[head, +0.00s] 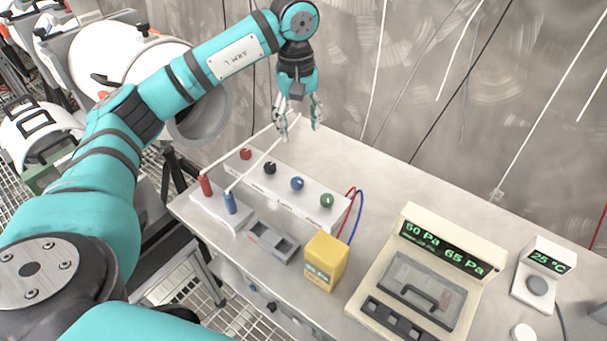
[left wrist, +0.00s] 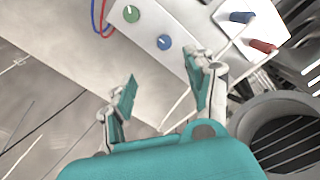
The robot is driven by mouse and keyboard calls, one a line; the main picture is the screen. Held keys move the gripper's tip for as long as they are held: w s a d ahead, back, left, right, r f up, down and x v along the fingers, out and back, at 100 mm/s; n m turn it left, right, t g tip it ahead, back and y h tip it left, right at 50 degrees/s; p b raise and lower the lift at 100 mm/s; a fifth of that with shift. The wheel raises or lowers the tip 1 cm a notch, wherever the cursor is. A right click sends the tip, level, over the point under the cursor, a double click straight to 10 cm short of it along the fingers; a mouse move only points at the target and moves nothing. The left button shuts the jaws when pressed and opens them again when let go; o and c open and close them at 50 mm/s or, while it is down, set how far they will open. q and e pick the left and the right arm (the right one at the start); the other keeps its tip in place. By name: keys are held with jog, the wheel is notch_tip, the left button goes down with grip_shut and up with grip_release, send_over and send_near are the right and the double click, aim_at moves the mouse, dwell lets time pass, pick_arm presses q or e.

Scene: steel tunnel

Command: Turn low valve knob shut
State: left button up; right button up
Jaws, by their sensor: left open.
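A white valve box on the bench (head: 282,211) carries a row of knobs: red (head: 245,154), black (head: 270,168), blue (head: 297,183) and green (head: 326,200). Their labels are too small to read, so I cannot tell which is the low valve. In the left wrist view the green knob (left wrist: 131,14) and blue knob (left wrist: 164,42) show; the red and black ones are not clear there. My left gripper (head: 299,122) is open and empty, behind and above the box near the wall, apart from the knobs. It also shows in the left wrist view (left wrist: 160,76). My right gripper is not in view.
Red (head: 205,185) and blue (head: 230,203) handles stand on a white block in front of the box. A grey tray (head: 270,241), yellow meter (head: 325,262) and pressure display (head: 428,275) stand nearby. Small knobs (head: 271,307) sit on the bench front. Bench behind the box is clear.

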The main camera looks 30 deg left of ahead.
aim_at(297, 180)
pick_arm(q)
jog(key=f, duration=0.5)
jog(key=f+p, duration=0.1)
jog(key=f, duration=0.5)
jog(key=f+p, duration=0.1)
jog(key=f, duration=0.5)
jog(key=shift+s+a, duration=0.1)
jog(key=shift+a, duration=0.2)
jog(key=shift+c, duration=0.2)
grip_shut()
